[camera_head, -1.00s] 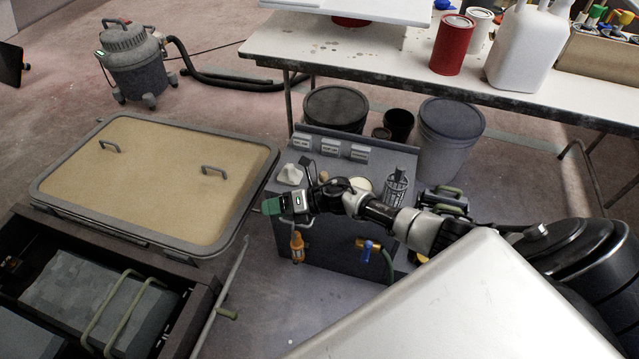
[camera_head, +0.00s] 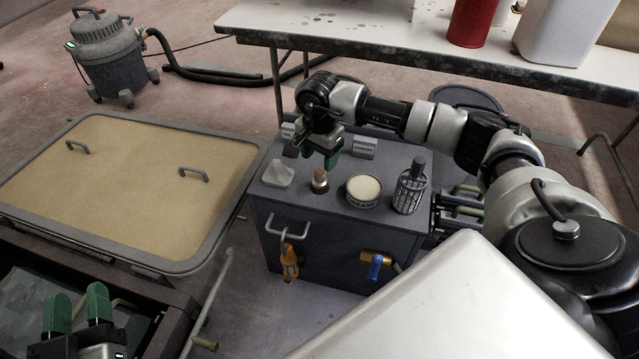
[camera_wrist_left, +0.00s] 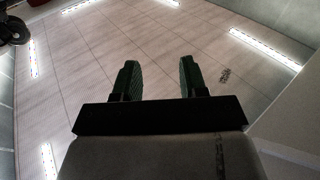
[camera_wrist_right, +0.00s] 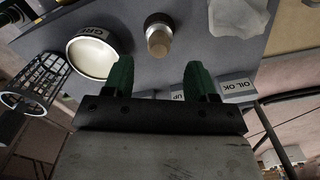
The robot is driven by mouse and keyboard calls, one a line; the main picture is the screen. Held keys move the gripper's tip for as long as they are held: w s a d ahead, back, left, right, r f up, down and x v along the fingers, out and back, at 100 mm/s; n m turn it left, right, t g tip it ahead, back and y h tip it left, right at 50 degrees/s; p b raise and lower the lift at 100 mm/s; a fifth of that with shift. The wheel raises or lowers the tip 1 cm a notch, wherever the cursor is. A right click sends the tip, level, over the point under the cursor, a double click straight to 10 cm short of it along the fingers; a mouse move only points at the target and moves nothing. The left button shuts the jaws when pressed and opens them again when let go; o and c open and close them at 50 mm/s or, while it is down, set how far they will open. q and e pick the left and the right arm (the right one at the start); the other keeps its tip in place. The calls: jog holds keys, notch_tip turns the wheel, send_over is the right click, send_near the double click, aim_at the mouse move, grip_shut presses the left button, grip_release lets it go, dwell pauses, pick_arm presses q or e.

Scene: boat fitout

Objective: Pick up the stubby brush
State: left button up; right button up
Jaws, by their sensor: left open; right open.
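The stubby brush (camera_head: 320,180) stands upright on the grey cabinet top, with a tan upper part and a darker base. It also shows in the right wrist view (camera_wrist_right: 158,36), ahead of the fingers and roughly between them in the picture, apart from both. My right gripper (camera_head: 328,156) is open and empty, with green fingertips pointing down just above and behind the brush. Its fingers also show in the right wrist view (camera_wrist_right: 158,82). My left gripper (camera_head: 78,306) is open and empty at the lower left, fingers pointing up. The left wrist view shows its fingers (camera_wrist_left: 155,80) against the ceiling.
On the cabinet top (camera_head: 340,208), a white crumpled rag (camera_head: 278,174) lies left of the brush. Label blocks (camera_head: 364,147) line the back edge. A white-topped table (camera_head: 400,48) stands behind.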

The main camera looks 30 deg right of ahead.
aim_at(320, 171)
jog(key=shift+f, duration=0.8)
notch_tip(320, 171, down, 4)
jog(key=shift+s+r+b, duration=0.1)
jog(key=shift+r+b, duration=0.05)
jog(key=shift+b, duration=0.75)
pick_arm(q)
notch_tip(320, 171, up, 6)
jog(key=s+t+h, duration=0.1)
jog(key=s+t, duration=0.1)
jog(key=t, duration=0.4)
jog(key=shift+s+d+h, duration=0.2)
jog(key=shift+d+h, duration=0.05)
jog(key=shift+h, duration=0.15)
pick_arm(e)
jog(key=shift+f, duration=0.45)
jog(key=c, duration=1)
jog(key=shift+r, duration=0.1)
